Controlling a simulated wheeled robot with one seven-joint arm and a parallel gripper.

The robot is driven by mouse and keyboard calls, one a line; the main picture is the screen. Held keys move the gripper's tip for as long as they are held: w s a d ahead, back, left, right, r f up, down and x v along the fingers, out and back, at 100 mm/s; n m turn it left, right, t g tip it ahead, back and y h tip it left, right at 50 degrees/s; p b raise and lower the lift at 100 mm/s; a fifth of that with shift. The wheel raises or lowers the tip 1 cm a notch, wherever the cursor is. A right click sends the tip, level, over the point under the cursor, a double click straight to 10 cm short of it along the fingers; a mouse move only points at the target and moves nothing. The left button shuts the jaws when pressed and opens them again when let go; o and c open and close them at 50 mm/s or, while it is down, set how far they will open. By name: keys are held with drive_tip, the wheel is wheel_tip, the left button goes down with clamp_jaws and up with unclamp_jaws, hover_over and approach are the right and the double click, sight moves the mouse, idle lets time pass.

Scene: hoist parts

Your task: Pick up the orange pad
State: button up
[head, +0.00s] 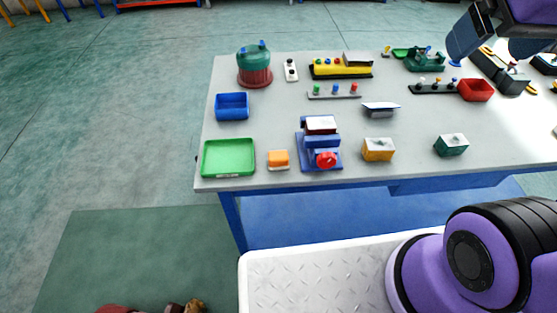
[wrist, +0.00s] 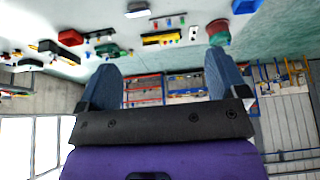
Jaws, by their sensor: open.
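The orange pad (head: 278,158) is a small orange block with a pale base. It lies near the front left of the grey table (head: 225,105) in the head view, between the green tray and the blue press. My gripper (head: 480,40) is at the top right of the head view, raised and far from the pad. In the wrist view my gripper (wrist: 160,82) shows two blue fingers spread apart with nothing between them. I cannot make out the orange pad in the wrist view.
A green tray (head: 229,158) is left of the pad, and a blue press (head: 319,145) with a red knob is right of it. A blue bin (head: 232,107) stands behind. A yellow box (head: 378,149) and dark green box (head: 451,145) lie farther right.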

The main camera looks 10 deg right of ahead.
drive_tip(key=w+a+f+g+y, duration=0.1)
drive_tip(key=w+a+f, duration=0.15)
drive_tip(key=w, duration=0.25)
drive_tip(key=w+a+f+g, duration=0.1)
drive_tip(key=w+a+f, duration=0.15)
drive_tip(key=w, duration=0.25)
drive_tip(key=g+h, duration=0.1)
drive_tip(key=g, duration=0.2)
hover_over(278, 155)
drive_tip(key=f, duration=2.7)
drive_tip(key=shift+w+d, duration=0.1)
drive_tip(key=shift+d, duration=0.25)
drive_tip(key=shift+a+f, duration=0.15)
drive_tip(key=shift+f, duration=2.6)
drive_tip(key=shift+a+f, duration=0.15)
drive_tip(key=shift+f, duration=2.6)
drive_tip(key=c, duration=1.1)
drive_tip(key=shift+r, duration=0.15)
